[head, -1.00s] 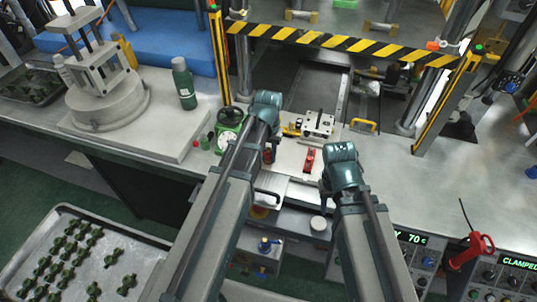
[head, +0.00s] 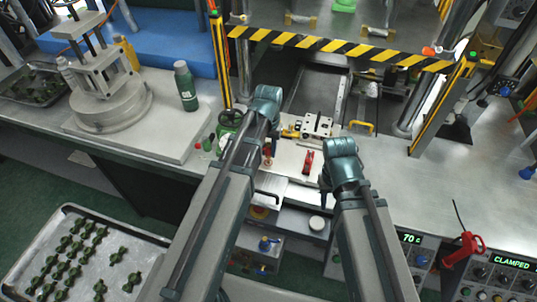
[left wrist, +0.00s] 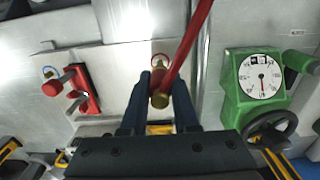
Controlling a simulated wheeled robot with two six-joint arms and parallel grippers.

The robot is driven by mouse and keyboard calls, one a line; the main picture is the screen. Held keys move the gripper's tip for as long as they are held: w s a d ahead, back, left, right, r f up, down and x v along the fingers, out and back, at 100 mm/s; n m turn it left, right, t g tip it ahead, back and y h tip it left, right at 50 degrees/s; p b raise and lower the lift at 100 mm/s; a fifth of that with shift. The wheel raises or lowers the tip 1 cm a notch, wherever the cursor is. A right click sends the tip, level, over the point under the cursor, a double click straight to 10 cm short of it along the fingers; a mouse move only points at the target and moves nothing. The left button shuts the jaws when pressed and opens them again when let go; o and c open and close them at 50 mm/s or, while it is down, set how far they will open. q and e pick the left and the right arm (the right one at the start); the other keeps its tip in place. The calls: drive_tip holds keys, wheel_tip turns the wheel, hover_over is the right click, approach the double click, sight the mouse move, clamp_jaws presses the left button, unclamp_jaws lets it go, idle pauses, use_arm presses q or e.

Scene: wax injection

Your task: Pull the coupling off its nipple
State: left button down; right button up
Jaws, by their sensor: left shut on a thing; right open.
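The coupling (left wrist: 160,98) is a brass-coloured end on a red hose (left wrist: 193,45), seen in the left wrist view. My left gripper (left wrist: 160,90) is shut on it, with one dark blue finger on each side.
A red toggle clamp (head: 308,162) stands between the grippers. A green gauge with handwheel (left wrist: 258,75) is close to the right of the left gripper in the wrist view. A striped bar (head: 340,48) crosses the press. The bench at right (head: 470,150) is fairly clear.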

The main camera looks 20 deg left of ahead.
use_arm(q)
drive_tip(key=shift+r+p, duration=1.05)
drive_tip(key=shift+r, duration=0.15)
